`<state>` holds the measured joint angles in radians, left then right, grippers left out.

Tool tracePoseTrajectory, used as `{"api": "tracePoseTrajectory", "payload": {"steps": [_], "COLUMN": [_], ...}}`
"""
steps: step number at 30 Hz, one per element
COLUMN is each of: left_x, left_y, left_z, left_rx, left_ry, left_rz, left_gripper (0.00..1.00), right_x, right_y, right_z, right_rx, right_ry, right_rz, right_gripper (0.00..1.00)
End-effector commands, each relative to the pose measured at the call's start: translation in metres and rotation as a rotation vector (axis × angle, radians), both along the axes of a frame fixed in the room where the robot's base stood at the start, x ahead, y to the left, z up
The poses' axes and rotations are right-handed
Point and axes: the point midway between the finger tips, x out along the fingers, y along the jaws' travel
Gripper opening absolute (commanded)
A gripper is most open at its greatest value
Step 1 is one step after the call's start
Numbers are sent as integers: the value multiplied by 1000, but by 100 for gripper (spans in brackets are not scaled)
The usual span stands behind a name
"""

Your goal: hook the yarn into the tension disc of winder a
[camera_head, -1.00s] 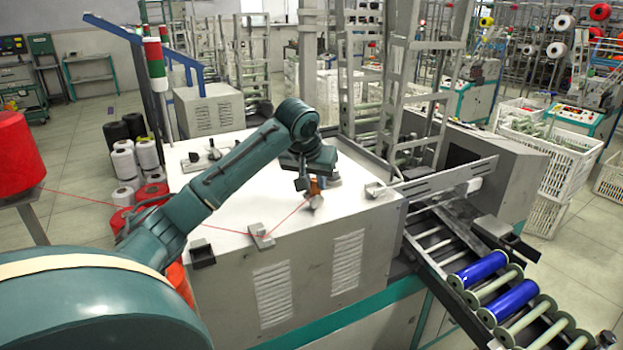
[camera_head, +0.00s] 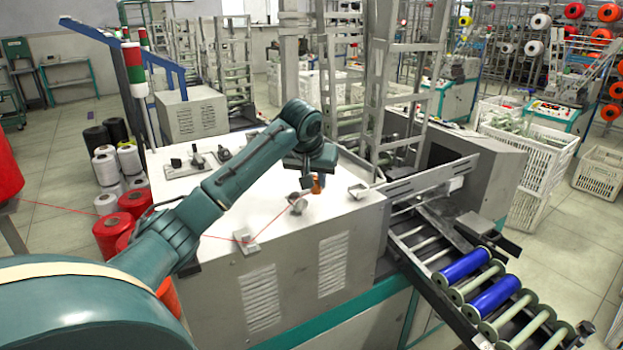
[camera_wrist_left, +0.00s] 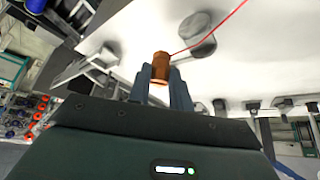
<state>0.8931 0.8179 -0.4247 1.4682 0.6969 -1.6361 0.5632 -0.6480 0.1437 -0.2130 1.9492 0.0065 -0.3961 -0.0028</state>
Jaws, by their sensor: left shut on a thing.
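Winder a is the white-topped machine (camera_head: 260,190) in the middle of the head view. My left gripper (camera_head: 316,180) is above its top, shut on a small copper-coloured cylinder (camera_head: 318,187). The wrist view shows this cylinder (camera_wrist_left: 161,68) between both fingers (camera_wrist_left: 158,85). A red yarn (camera_wrist_left: 220,27) runs from the cylinder across the grey tension disc (camera_wrist_left: 198,42); whether it sits in the disc cannot be told. In the head view the disc (camera_head: 298,203) is just left of the gripper. The yarn (camera_head: 215,236) runs back through a guide block (camera_head: 245,241) to the left. My right gripper is not in view.
A large red yarn cone (camera_head: 8,165) stands at the left edge. Red cones (camera_head: 110,236) stand beside the machine. A roller chute (camera_head: 490,290) with blue bobbins lies at the right. A metal ladder frame (camera_head: 395,80) rises behind the machine.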

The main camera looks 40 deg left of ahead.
Motion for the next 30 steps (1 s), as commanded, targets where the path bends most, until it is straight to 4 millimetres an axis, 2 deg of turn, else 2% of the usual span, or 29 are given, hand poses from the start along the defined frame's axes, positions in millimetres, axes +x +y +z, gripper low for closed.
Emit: {"api": "tracePoseTrajectory", "payload": {"steps": [8, 30], "left_x": [0, 8], "left_y": [0, -3], "left_z": [1, 37], "left_rx": [-1, -2], "left_ry": [0, -1], "left_rz": [0, 0], "left_gripper": [2, 2], "right_x": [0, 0], "right_y": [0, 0], "right_z": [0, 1], "right_rx": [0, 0], "right_ry": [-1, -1], "right_rz": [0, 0], "right_gripper": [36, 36]}}
